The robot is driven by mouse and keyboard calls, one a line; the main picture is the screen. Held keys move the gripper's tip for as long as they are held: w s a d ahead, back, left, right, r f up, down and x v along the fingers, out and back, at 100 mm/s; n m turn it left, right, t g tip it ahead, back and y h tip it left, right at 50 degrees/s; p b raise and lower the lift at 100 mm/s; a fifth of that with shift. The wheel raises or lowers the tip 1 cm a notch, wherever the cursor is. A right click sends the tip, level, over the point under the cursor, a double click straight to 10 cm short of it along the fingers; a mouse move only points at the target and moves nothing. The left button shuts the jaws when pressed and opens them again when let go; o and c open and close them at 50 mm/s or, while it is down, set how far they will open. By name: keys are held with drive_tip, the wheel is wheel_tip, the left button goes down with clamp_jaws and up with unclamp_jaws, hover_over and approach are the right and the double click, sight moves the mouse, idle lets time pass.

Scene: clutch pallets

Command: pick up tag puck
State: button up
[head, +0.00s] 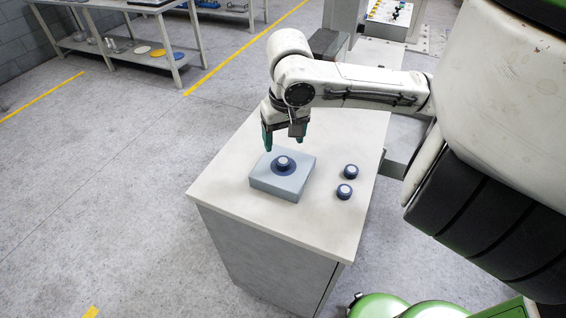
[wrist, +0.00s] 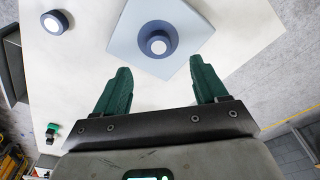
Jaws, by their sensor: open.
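A round dark puck with a pale top (head: 283,162) sits on a dark blue ring on a pale blue-grey block (head: 272,188). In the wrist view this puck (wrist: 158,42) is just beyond my fingertips, near the middle. Two similar pucks stand on the bare tabletop right of the block, one farther back (head: 351,172) and one nearer (head: 344,191). The wrist view shows one of these at upper left (wrist: 55,21). My gripper (head: 284,144) is open and empty, fingers pointing down above the block's far side. In the wrist view its green fingers (wrist: 160,66) are wide apart.
The white-topped cabinet (head: 240,221) has clear surface around the block. A grey shelf bench (head: 128,52) with assorted parts stands at the back left. A board with small items (head: 388,13) is at the back. Yellow lines mark the open floor.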

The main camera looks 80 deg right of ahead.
sight(283, 160)
drive_tip(key=f, duration=0.5)
drive_tip(key=d+f+p, duration=0.1)
drive_tip(key=f, duration=0.2)
drive_tip(key=shift+w, duration=0.15)
drive_tip(key=shift+c, duration=0.2)
drive_tip(key=c, duration=1.2)
drive_tip(key=shift+r, duration=0.15)
